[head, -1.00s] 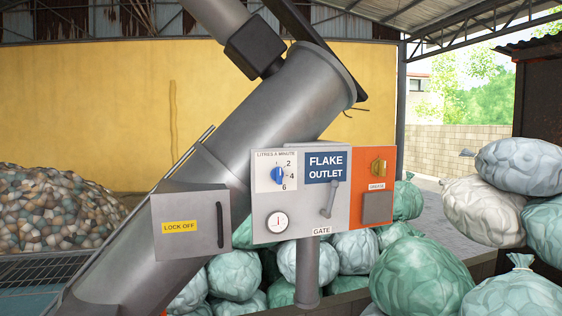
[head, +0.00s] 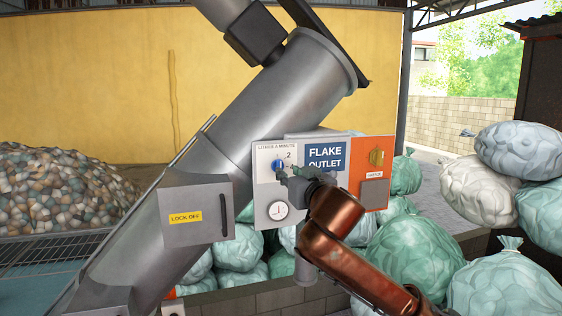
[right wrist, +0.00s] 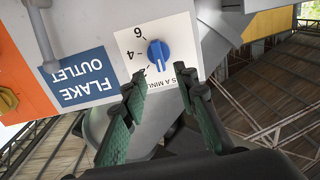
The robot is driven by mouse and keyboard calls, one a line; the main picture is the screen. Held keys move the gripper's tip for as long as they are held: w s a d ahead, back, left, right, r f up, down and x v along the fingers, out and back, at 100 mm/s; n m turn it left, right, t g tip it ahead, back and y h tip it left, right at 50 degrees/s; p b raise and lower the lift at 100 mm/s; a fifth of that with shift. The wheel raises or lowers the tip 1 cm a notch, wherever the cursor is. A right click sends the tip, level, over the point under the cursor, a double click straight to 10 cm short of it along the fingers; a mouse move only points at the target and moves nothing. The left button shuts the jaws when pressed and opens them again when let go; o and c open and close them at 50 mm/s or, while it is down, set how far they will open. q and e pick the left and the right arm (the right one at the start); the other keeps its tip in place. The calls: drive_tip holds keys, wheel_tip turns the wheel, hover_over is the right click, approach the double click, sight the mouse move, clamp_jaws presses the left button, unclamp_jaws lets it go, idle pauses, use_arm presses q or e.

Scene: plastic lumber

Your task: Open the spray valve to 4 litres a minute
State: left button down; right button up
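The valve knob is a small blue dial (head: 278,164) under the "LITRES A MINUTE" label on the grey panel (head: 264,190), with 2, 4 and 6 marked to its right. My right gripper (head: 286,172) is at the panel, close to the knob, partly covering the scale. In the right wrist view its green-padded fingers (right wrist: 165,100) stand apart, empty, with the knob beyond their tips. My left gripper is out of view.
A "FLAKE OUTLET" sign (head: 325,160) and a round gauge (head: 278,210) share the panel. An orange grease box (head: 358,153) stands to the right. A "LOCK OFF" box (head: 197,195) is at left. Filled bags (head: 420,262) lie below and right.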

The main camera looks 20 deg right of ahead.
sight(281, 163)
drive_tip(key=w, duration=0.2)
drive_tip(key=w+p, duration=0.1)
drive_tip(key=w, duration=0.1)
drive_tip(key=w+r+p, duration=0.1)
drive_tip(key=w, duration=0.1)
drive_tip(key=shift+w+a, duration=0.1)
drive_tip(key=shift+w+p, duration=0.4)
drive_tip(key=shift+w, duration=0.25)
drive_tip(key=shift+c, duration=0.5)
clamp_jaws()
